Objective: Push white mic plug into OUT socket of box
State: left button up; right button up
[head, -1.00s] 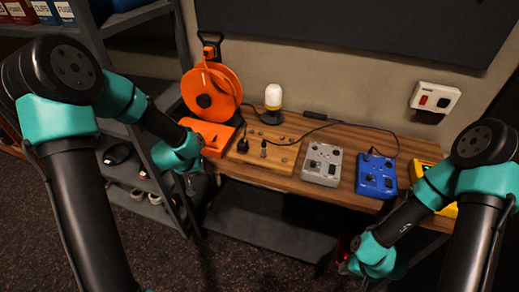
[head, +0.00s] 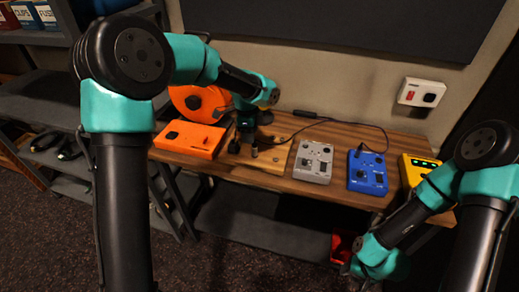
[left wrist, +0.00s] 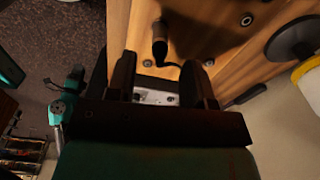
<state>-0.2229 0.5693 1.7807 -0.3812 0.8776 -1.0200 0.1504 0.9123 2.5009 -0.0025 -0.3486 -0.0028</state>
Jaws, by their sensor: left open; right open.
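My left gripper (head: 240,142) is over the wooden board (head: 272,181), with its jaws apart and nothing held between them. In the left wrist view, a dark upright plug (left wrist: 160,42) with a cable stands on the board just beyond the open fingers (left wrist: 162,65). A dark plug (head: 254,151) also shows beside the gripper in the head view. I cannot make out a white plug or read an OUT label. A grey box (head: 313,161), a blue box (head: 367,170) and a yellow box (head: 420,170) stand to the right. My right gripper (head: 352,262) is low at the desk's front, its fingers mostly hidden.
An orange box (head: 190,138) lies left of the board, with an orange cable reel (head: 198,101) behind it, partly hidden by my arm. A black cable (head: 335,122) runs along the desk's back to the blue box. A wall socket plate (head: 422,92) is at right.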

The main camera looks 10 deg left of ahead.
aim_at(255, 155)
pick_arm(q)
jog(key=shift+w+d+r+m+y, duration=0.25)
jog(key=shift+d+r+m, duration=0.2)
jog(key=shift+d+m, duration=0.3)
jog(key=shift+f, duration=0.1)
jog(key=shift+f, duration=4.45)
grip_shut()
jog(key=shift+r, duration=0.15)
jog(key=shift+r, duration=2.9)
